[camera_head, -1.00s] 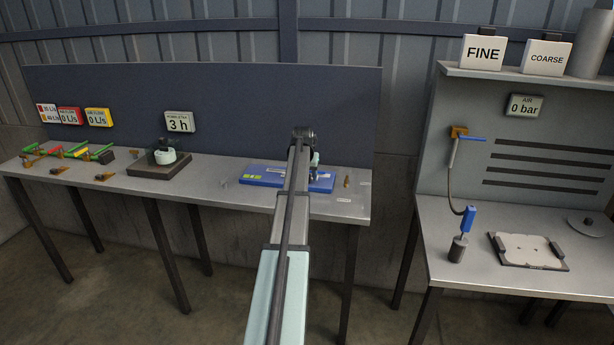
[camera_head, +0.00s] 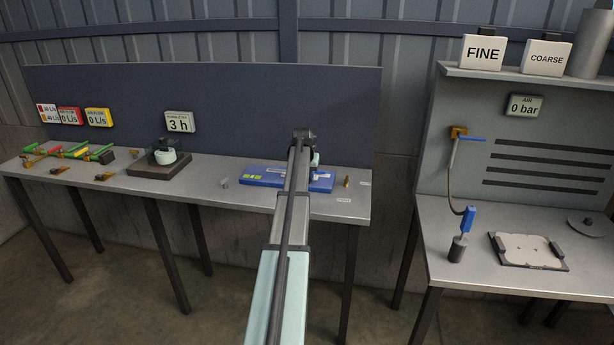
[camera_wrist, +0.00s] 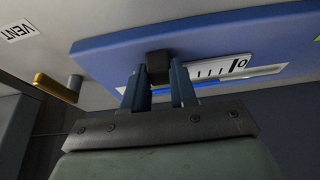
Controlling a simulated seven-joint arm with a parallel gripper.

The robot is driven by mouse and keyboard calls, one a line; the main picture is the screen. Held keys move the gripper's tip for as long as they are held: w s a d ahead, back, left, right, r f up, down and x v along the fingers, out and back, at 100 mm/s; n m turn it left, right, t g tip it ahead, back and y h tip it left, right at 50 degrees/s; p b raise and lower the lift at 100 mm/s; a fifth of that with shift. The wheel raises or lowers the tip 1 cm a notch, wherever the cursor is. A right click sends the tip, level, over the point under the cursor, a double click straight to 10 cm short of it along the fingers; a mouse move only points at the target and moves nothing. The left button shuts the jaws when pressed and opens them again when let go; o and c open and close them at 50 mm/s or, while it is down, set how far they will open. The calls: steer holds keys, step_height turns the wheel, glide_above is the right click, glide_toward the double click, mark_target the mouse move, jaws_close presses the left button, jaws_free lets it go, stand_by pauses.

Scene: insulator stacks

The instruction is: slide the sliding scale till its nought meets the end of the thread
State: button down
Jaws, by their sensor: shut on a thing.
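The blue board (camera_head: 262,179) lies on the left bench, and it fills the upper part of the wrist view (camera_wrist: 115,54). The white sliding scale (camera_wrist: 222,69) sits in a pale slot on the board, with black tick marks and a nought (camera_wrist: 239,64) at its right end in the wrist view. My gripper (camera_wrist: 159,80) is shut on a small dark block (camera_wrist: 158,66) at the left end of the scale. In the head view my arm covers the middle of the board and hides the gripper's fingers. I cannot make out the thread or its end.
A brass fitting (camera_head: 347,182) stands right of the board; a brass and grey piece (camera_wrist: 57,88) shows left of the board in the wrist view. A VENT label (camera_wrist: 17,31) lies on the bench. A dark base with a jar (camera_head: 167,158) stands further left.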

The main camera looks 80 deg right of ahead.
steer(key=shift+f, duration=0.1)
steer(key=shift+s, duration=0.6)
steer(key=c, duration=0.9)
jaws_free()
steer(key=v, duration=1.4)
steer(key=shift+d, duration=0.1)
